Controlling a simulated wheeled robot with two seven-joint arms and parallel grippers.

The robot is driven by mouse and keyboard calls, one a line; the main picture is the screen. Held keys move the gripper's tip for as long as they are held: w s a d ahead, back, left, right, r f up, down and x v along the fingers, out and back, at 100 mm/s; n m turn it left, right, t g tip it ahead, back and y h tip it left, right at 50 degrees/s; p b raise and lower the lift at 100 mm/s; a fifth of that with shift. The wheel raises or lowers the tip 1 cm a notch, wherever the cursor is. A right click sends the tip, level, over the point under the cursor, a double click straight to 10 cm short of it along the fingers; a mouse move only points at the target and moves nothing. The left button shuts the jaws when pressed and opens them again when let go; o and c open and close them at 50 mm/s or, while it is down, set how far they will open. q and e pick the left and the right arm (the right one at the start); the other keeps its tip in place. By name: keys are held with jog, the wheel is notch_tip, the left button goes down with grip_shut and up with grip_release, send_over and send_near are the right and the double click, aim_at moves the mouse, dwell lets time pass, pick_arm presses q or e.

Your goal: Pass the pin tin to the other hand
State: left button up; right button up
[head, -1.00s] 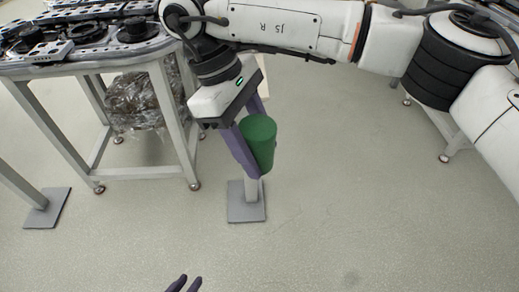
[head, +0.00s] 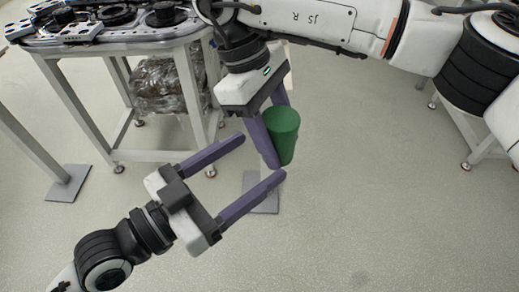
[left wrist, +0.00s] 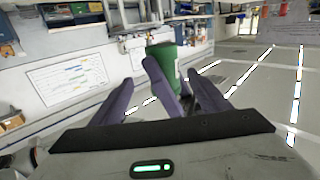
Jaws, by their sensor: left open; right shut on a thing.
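The pin tin is a green cylinder (head: 283,134), held in the air in the head view and roughly upright, slightly tilted. My right gripper (head: 276,135) comes down from above and is shut on it, with one purple finger in front of the tin. My left gripper (head: 263,158) comes in from the lower left, open and empty, its two purple fingers pointing up and right toward the tin. In the left wrist view the green tin (left wrist: 163,62) shows ahead, beyond the left gripper (left wrist: 160,90), with a purple finger in front of its lower part.
A ring track on a grey-framed table (head: 120,45) stands at the upper left. A plastic-wrapped bundle (head: 165,88) sits under it. A grey foot plate (head: 262,192) lies on the floor beneath the grippers. The floor at the lower right is open.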

pick_arm(q)
jog(key=x, duration=1.1)
jog(key=shift+w+d, duration=0.3)
jog(key=shift+s, duration=0.1)
jog(key=c, duration=1.1)
jog(key=o, duration=1.1)
jog(key=shift+d, duration=0.1)
